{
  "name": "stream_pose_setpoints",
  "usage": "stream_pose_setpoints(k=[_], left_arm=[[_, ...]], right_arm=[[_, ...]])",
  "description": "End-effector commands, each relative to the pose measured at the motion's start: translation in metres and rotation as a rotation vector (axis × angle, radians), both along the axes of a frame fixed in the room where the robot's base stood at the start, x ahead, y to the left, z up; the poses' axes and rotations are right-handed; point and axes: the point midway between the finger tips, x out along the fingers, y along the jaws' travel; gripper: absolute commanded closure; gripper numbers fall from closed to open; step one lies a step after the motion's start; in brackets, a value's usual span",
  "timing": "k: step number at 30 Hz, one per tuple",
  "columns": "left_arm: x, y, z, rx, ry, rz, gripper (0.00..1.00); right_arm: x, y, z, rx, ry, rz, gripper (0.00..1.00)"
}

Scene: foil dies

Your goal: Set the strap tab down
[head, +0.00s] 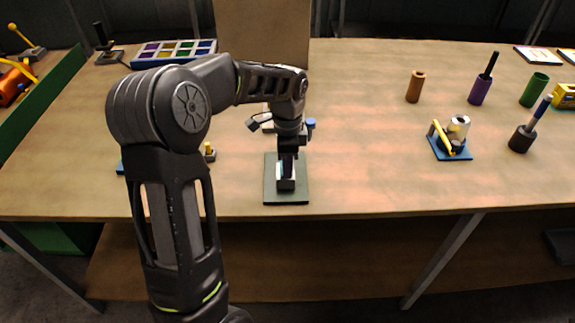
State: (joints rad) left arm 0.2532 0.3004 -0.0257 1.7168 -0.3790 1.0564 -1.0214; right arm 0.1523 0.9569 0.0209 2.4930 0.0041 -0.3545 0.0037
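My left gripper (287,178) points straight down over a dark green mat (299,194) near the table's front edge. A small dark block with a pale strip shows at its fingertips, and I cannot tell fingers from a held thing there. I cannot make out a strap tab for certain. A yellow strap-like bar (443,138) leans beside a silvery white roll (458,127) on a blue base (456,154) to the right. My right gripper is out of view.
A brown cylinder (415,87), a purple cup (480,91), a green cup (534,90) and a dark holder (521,138) stand at the right. A compartment tray (175,52) lies at the back left. My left arm hides part of the table.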

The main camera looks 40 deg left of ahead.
Motion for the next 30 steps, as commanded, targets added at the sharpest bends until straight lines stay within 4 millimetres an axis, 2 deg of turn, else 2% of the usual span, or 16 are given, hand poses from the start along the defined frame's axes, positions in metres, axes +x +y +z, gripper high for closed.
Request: stream_pose_setpoints(k=[1,8,20,26,30], left_arm=[[0.0,0.0,0.0,0.0,0.0,0.0,0.85],[0.0,0.0,0.0,0.0,0.0,0.0,0.67],[0.001,0.0,0.007,0.0,-0.002,0.0,0.67],[0.001,0.0,0.036,0.001,-0.004,0.0,0.67],[0.001,0.0,0.066,0.001,-0.006,0.0,0.67]], right_arm=[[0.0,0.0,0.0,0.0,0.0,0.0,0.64],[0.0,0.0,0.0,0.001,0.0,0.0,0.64],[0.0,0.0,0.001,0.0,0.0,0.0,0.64],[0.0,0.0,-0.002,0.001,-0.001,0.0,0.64],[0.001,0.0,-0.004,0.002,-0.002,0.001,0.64]])
